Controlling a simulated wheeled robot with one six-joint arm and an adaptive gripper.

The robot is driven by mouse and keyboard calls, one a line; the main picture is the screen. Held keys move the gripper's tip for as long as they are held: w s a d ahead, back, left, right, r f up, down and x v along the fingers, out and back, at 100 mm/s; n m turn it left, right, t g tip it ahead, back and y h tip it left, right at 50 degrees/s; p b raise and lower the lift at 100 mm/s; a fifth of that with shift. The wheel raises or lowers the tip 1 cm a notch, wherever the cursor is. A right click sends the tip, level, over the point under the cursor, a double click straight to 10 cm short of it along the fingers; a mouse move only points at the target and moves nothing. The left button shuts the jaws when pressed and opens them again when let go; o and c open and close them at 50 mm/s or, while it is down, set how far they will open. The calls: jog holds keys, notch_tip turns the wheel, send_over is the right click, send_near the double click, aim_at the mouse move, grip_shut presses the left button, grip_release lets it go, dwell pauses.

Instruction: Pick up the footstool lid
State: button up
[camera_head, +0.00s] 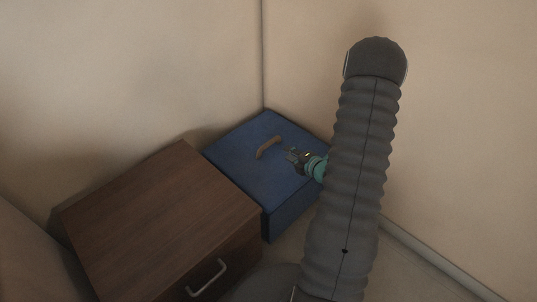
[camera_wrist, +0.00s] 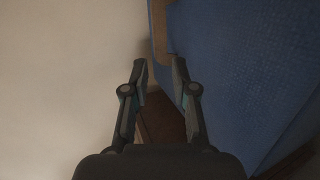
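The blue footstool (camera_head: 285,205) stands in the corner of the room. Its flat blue lid (camera_head: 250,170) lies on top and carries a tan, bar-like handle (camera_head: 269,147). My gripper (camera_head: 291,156) is just right of the handle in the head view, apart from it in the picture. In the wrist view, my gripper (camera_wrist: 158,70) has its two fingers spread with nothing between them. The handle (camera_wrist: 160,32) shows just beyond the fingertips, and the blue lid (camera_wrist: 235,70) fills the right side. My arm hides part of the footstool's right side in the head view.
A brown wooden cabinet (camera_head: 165,220) with a metal pull (camera_head: 207,277) stands at the footstool's front left. Beige walls (camera_head: 180,70) close in behind and to the right. A strip of floor (camera_head: 405,270) with a baseboard is free at lower right.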

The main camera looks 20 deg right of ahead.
jog(key=shift+s+f, duration=0.15)
jog(key=shift+f, duration=0.1)
jog(key=shift+w+a+f, duration=0.1)
jog(key=shift+w+f, duration=0.05)
jog(key=shift+w, duration=0.05)
send_near(270, 143)
jog(key=x, duration=0.4)
jog(key=shift+w+a+f+p, duration=0.2)
jog(key=shift+f+p, duration=0.1)
jog(key=shift+f, duration=0.2)
jog(key=shift+p+x, duration=0.35)
jog(key=shift+x, duration=2.45)
jog(key=shift+w+r, duration=0.1)
jog(key=shift+r, duration=0.1)
grip_shut()
jog(key=shift+d+r, duration=0.1)
jog(key=shift+r, duration=0.05)
